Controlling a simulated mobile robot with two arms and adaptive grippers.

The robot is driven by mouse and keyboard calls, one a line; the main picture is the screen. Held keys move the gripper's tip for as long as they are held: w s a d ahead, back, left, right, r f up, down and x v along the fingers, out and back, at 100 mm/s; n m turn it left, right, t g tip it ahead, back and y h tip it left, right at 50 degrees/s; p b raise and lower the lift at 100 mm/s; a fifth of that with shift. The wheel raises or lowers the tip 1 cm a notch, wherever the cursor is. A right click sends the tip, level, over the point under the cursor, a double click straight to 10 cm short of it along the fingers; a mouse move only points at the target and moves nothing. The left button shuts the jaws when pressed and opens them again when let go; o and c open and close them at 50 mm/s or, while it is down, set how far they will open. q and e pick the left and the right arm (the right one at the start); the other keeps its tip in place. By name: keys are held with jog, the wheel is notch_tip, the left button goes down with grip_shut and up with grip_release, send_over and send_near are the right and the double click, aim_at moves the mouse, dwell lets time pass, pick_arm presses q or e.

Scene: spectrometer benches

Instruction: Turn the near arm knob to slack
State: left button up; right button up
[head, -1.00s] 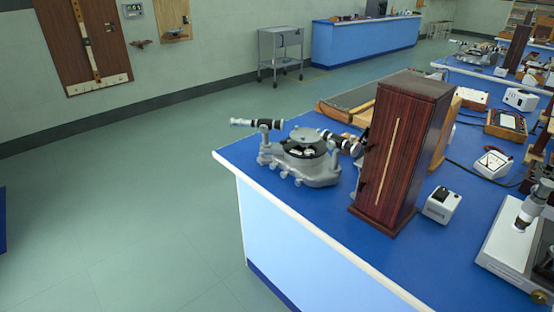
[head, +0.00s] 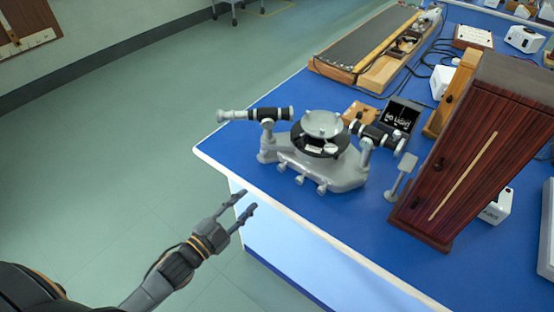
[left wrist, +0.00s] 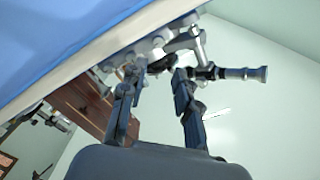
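The spectrometer (head: 330,172) stands on the blue bench near its corner. It has a grey cast base, a round central table (head: 321,125), a black and silver tube (head: 270,114) pointing left and another tube (head: 378,134) pointing right. Small grey knobs (head: 299,179) stick out along its near side; I cannot tell their setting. My left gripper (head: 245,203) is open and empty, off the bench's near edge, apart from the spectrometer. In the left wrist view, its spread fingers (left wrist: 158,72) frame part of the spectrometer, with one tube (left wrist: 240,73) beyond the right finger.
A dark wooden cabinet (head: 470,160) stands on the blue bench (head: 262,170) at right. A small grey stand (head: 401,176) is between it and the spectrometer. A black box (head: 402,115) and a long wooden track (head: 365,45) lie behind. The floor left of the bench is clear.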

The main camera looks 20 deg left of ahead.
pick_arm(q)
send_near(280, 169)
jog(key=shift+w+d+r+p, duration=0.15)
jog(key=shift+w+r+p, duration=0.1)
jog(key=shift+w+p, duration=0.1)
jog(key=x, duration=0.7)
jog(key=shift+f, duration=0.25)
jog(key=shift+w, duration=0.25)
grip_shut()
pick_arm(e)
jog(key=shift+s+d+r, duration=0.3)
jog(key=shift+d+r, duration=0.05)
jog(key=shift+r, duration=0.25)
